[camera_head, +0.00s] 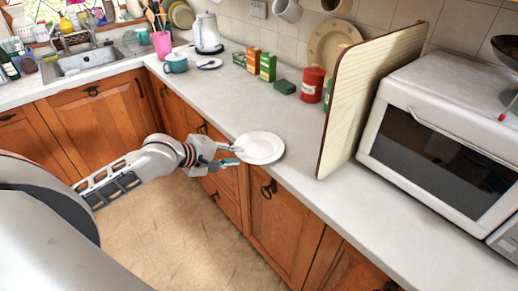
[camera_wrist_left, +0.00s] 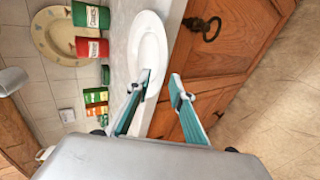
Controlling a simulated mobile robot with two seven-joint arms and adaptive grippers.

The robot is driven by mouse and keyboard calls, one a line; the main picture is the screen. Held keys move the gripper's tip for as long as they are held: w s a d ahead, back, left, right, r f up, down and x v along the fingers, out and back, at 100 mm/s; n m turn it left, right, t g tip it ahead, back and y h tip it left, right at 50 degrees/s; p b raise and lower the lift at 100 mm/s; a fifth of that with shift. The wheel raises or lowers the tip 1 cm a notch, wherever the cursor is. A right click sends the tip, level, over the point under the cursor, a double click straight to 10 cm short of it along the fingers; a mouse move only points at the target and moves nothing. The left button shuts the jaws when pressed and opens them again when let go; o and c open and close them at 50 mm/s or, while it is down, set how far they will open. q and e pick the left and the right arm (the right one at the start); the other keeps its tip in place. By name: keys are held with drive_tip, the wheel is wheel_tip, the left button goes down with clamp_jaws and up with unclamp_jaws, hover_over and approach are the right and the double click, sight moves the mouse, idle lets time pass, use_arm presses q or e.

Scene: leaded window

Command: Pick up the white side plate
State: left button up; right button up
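The white side plate (camera_head: 260,146) lies flat on the grey worktop near its front edge, left of the upright wooden board. It also shows in the left wrist view (camera_wrist_left: 149,42). My left gripper (camera_head: 237,155) is at the plate's left, front-facing rim. Its fingers are apart in the left wrist view (camera_wrist_left: 161,76). One fingertip overlaps the plate there and the other is outside the rim, over the cabinet front in the picture. I cannot tell whether either finger touches the plate. My right gripper is not in view.
A tall wooden board (camera_head: 365,92) stands right of the plate, with a white microwave (camera_head: 440,135) beyond it. A red canister (camera_head: 312,84) and small boxes (camera_head: 267,67) stand toward the wall. The worktop (camera_head: 225,100) left of and behind the plate is clear.

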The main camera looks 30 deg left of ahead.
use_arm(q)
drive_tip(key=shift+x, duration=0.9)
clamp_jaws()
wheel_tip(320, 180, up, 20)
